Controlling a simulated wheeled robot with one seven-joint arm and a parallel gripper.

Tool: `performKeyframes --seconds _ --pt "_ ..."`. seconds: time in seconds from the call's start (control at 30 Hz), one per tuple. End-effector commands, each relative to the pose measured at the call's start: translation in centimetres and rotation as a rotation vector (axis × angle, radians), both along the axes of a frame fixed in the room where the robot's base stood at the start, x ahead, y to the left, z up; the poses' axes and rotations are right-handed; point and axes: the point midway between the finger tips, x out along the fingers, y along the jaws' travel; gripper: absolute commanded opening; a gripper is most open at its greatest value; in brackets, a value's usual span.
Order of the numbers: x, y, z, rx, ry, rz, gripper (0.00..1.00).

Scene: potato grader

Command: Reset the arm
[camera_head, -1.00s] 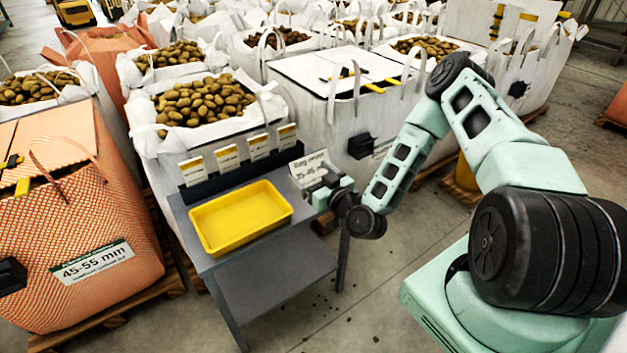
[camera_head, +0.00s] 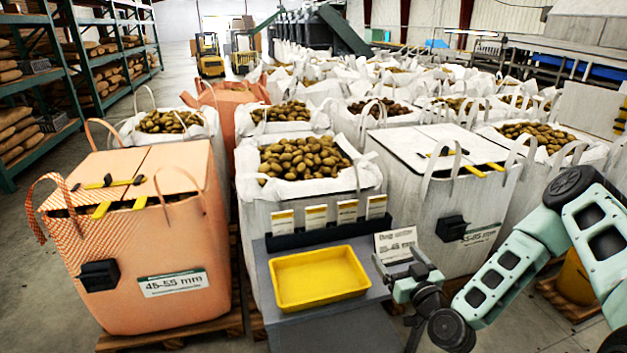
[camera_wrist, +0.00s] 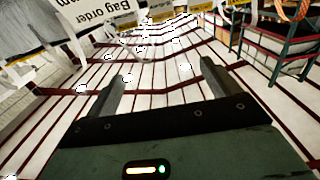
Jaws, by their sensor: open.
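My gripper (camera_head: 402,268) is at the right edge of the small grey table, in front of a white sign card (camera_head: 396,244) that reads as a bag order. In the wrist view its two fingers (camera_wrist: 162,75) stand wide apart with nothing between them. The sign card (camera_wrist: 98,12) shows at the upper left there, apart from the fingers. My arm reaches in from the right, bent at the elbow.
An empty yellow tray (camera_head: 318,299) lies on the grey table (camera_head: 262,285). Behind stand a potato-filled white bag (camera_head: 250,186) and a covered white bag (camera_head: 400,175). An orange 45-55 mm bag (camera_head: 150,250) stands left. Floor shows at far left.

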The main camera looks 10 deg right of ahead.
Motion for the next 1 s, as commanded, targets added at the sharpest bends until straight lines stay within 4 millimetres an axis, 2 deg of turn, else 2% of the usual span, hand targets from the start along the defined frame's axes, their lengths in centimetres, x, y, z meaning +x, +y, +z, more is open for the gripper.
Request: performKeyframes --seconds 0.07,0.17,0.3,0.47,0.6,0.77,1.0 --pt "0.2 0.5 0.2 -0.006 0.009 0.024 0.88" --pt "0.8 2.4 0.5 -0.03 0.055 0.113 0.88" --pt "1.4 7.1 1.1 -0.093 0.192 0.319 0.88" --pt "0.3 12.2 1.9 -0.187 0.402 0.524 0.88" --pt "-1.8 15.4 3.2 -0.271 0.59 0.634 0.88" --pt "-5.3 18.0 5.6 -0.362 0.802 0.692 0.88" --pt "-12.6 20.1 10.7 -0.465 1.085 0.671 0.88"
